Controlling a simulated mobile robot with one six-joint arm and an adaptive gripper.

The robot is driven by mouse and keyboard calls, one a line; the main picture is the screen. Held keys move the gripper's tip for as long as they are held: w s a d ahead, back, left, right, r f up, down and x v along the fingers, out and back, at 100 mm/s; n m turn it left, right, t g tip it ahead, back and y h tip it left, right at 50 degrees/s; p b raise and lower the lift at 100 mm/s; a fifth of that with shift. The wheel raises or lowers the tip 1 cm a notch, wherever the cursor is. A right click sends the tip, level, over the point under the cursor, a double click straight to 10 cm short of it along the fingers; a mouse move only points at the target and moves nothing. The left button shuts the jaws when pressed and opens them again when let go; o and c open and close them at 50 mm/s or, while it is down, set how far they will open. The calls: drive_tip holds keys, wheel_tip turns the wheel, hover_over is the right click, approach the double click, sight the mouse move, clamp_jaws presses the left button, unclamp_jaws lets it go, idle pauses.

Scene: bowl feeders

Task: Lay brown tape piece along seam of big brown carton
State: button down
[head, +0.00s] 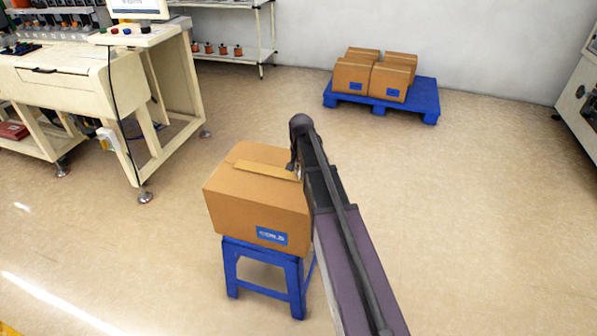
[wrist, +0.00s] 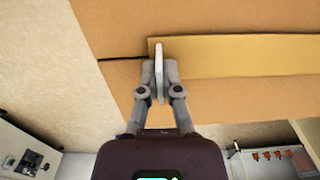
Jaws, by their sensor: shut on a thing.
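The big brown carton (head: 258,205) stands on a blue stool, with a blue label on its front. The brown tape piece (head: 262,170) is a flat yellowish strip at the top of the carton; it also shows in the wrist view (wrist: 245,57). A dark seam line (wrist: 122,59) shows on the carton top beyond the strip's left end. My gripper (wrist: 159,70) is shut on the strip's near end by a pale upright tab. In the head view the gripper is mostly hidden behind my arm. Whether the strip touches the carton all along cannot be told.
The blue stool (head: 262,252) holds up the carton. A blue pallet (head: 415,105) with several cartons stands at the back. A cream workbench (head: 75,80) is at the left, a machine (head: 580,105) at the far right. The floor between is clear.

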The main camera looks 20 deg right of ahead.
drive_tip(key=shift+f+b, duration=0.3)
idle(0.5)
drive_tip(key=c, duration=0.7)
unclamp_jaws()
drive_tip(key=s+a+n, duration=0.4)
drive_tip(key=s+a, duration=0.1)
drive_tip(key=s, duration=0.6)
drive_tip(key=s+a+n, duration=0.3)
drive_tip(key=s+a, duration=0.2)
drive_tip(key=s, duration=0.6)
drive_tip(key=r+p, duration=1.6)
drive_tip(key=shift+a, duration=0.2)
